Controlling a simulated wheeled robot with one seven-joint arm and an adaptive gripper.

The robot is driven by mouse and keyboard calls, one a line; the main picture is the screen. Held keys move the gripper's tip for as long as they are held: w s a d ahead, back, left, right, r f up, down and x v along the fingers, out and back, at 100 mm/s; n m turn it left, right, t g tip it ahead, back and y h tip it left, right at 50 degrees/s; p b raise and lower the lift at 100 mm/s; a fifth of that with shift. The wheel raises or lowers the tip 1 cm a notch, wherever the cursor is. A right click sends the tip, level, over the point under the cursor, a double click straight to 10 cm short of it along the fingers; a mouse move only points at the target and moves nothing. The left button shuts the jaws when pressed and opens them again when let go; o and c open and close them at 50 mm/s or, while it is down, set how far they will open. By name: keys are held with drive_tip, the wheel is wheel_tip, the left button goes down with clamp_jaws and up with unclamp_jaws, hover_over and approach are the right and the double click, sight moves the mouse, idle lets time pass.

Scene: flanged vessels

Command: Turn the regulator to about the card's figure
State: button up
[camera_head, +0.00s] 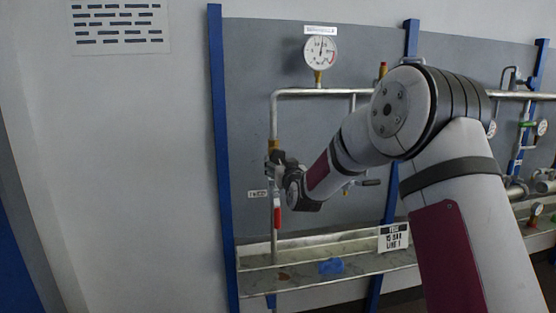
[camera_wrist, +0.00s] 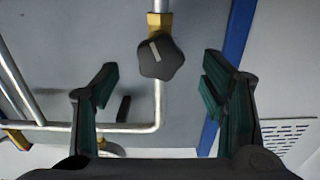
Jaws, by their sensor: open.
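The regulator knob (camera_wrist: 161,57) is dark and lobed with a pale mark line, and sits on a brass fitting (camera_wrist: 160,22) on the pipe. In the wrist view my gripper (camera_wrist: 161,68) is open, with one finger on each side of the knob and a clear gap to both. In the head view my gripper (camera_head: 281,168) is at the left vertical pipe and mostly hides the knob. A white card (camera_head: 393,237) stands on the ledge; its small print seems to read 15 BAR, LINE 1. The round gauge (camera_head: 320,50) above has its needle near the top.
A red-handled valve (camera_head: 277,217) hangs just below my gripper. A blue cloth-like item (camera_head: 331,267) lies on the ledge (camera_head: 300,284). A blue post (camera_head: 220,150) stands left of the pipe. More pipes and gauges (camera_head: 541,127) are at the right.

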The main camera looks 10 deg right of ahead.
sight(279, 159)
drive_tip(key=shift+w, duration=3.1)
drive_tip(key=shift+c, duration=0.6)
drive_tip(key=c, duration=1)
